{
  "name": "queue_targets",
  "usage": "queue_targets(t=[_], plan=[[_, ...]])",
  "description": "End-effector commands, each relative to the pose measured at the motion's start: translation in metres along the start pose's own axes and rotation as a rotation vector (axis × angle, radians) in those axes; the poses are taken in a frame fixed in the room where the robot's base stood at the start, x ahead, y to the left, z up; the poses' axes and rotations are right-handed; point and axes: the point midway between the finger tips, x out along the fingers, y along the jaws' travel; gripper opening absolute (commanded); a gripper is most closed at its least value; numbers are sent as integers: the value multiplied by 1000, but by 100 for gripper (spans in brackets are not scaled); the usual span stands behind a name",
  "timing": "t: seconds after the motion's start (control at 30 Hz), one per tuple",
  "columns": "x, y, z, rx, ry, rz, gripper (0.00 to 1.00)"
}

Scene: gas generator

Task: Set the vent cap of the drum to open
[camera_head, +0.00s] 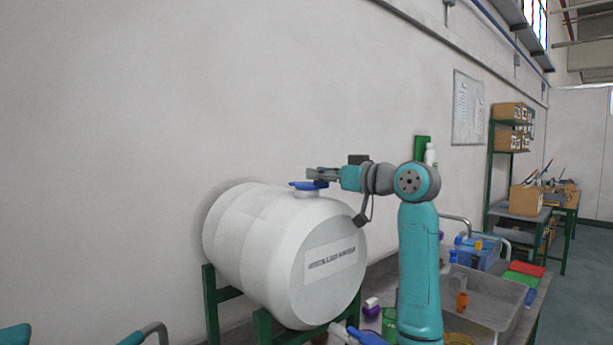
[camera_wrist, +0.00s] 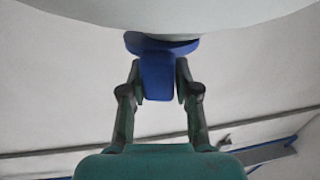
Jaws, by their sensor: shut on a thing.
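The white drum (camera_head: 285,250) lies on its side on a green stand, with a printed label on its round end. Its blue vent cap (camera_head: 306,185) sits on a short neck on top. In the wrist view the cap (camera_wrist: 160,42) is next to the drum's white surface (camera_wrist: 200,12), and its blue tab (camera_wrist: 157,75) sticks out between my fingers. My gripper (camera_head: 318,175) reaches in from the right at the cap. In the wrist view my gripper (camera_wrist: 160,84) is shut on the tab, one finger on each side. The cap's underside and neck are hidden there.
The green stand (camera_head: 210,305) carries the drum close to the white wall. A metal sink bench (camera_head: 490,300) with a blue crate (camera_head: 478,252) and small items stands at the right. A green shelf with boxes (camera_head: 510,140) is farther back. Space above the drum is clear.

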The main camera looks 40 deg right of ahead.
Motion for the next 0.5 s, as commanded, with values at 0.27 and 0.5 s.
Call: queue_targets(t=[0.27,0.5], plan=[[4,26,-1,0,2,17,0],[10,38,0,0,0,18,0]])
